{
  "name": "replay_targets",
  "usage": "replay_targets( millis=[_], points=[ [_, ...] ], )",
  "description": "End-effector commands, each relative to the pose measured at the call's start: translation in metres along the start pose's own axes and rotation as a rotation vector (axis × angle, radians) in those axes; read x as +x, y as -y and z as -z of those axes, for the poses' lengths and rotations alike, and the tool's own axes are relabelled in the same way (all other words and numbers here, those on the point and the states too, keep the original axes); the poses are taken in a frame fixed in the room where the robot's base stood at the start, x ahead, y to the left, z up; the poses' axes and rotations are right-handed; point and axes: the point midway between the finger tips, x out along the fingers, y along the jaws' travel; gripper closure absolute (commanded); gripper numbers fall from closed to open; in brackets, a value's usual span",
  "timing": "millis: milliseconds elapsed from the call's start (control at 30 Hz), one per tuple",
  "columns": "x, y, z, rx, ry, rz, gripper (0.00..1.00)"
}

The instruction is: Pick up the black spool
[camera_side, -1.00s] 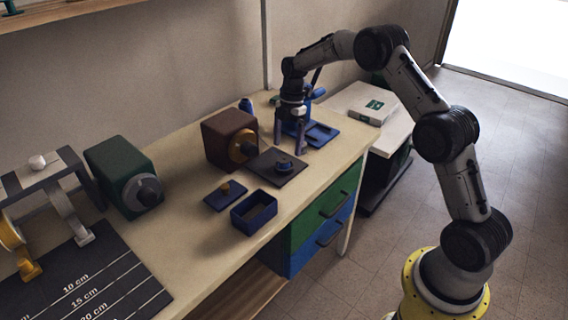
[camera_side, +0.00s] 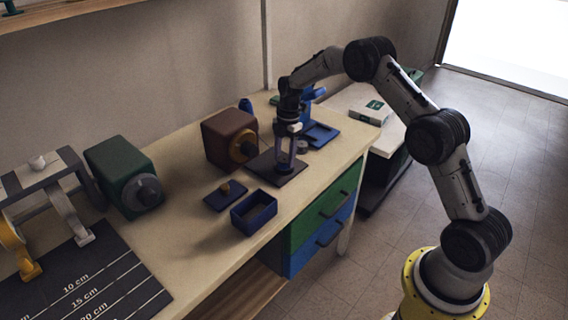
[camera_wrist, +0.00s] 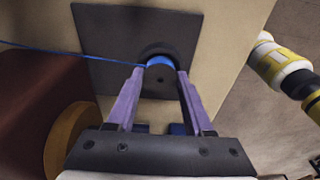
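The black spool (camera_wrist: 160,82), wound with blue thread, stands on a dark square pad (camera_wrist: 100,45) on the workbench. In the wrist view its top lies between the two purple fingertips. My gripper (camera_wrist: 161,72) is open, pointing down over the spool with one finger on each side; I cannot tell whether either finger touches it. In the side view my gripper (camera_side: 285,160) is low over the pad (camera_side: 262,168), and its fingers mostly hide the spool.
A brown box (camera_side: 225,135) with a yellow-ringed black knob stands just left of the pad. A blue thread runs left from the spool. A blue open box (camera_side: 253,226) and a blue lid (camera_side: 212,200) lie in front; a blue stand (camera_side: 322,134) is behind.

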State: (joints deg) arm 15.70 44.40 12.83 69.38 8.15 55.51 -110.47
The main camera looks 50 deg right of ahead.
Motion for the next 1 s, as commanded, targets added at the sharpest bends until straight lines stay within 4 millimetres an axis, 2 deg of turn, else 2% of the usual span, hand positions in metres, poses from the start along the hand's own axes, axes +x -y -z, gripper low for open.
replay_targets(
  millis=[33,200,233,467,667,833,1000],
  points=[
    [0.000,0.000,0.000,0.000,0.000,0.000,0.67],
    [0.000,0.000,0.000,0.000,0.000,0.000,0.97],
    [0.000,0.000,0.000,0.000,0.000,0.000,1.00],
    [-0.001,0.000,0.000,0.000,0.000,0.000,1.00],
    [-0.010,-0.001,0.001,0.000,0.001,-0.001,1.00],
    [-0.034,-0.001,0.004,0.000,0.003,-0.005,1.00],
    [-0.065,0.026,0.014,0.001,0.002,-0.004,1.00]
  ],
)
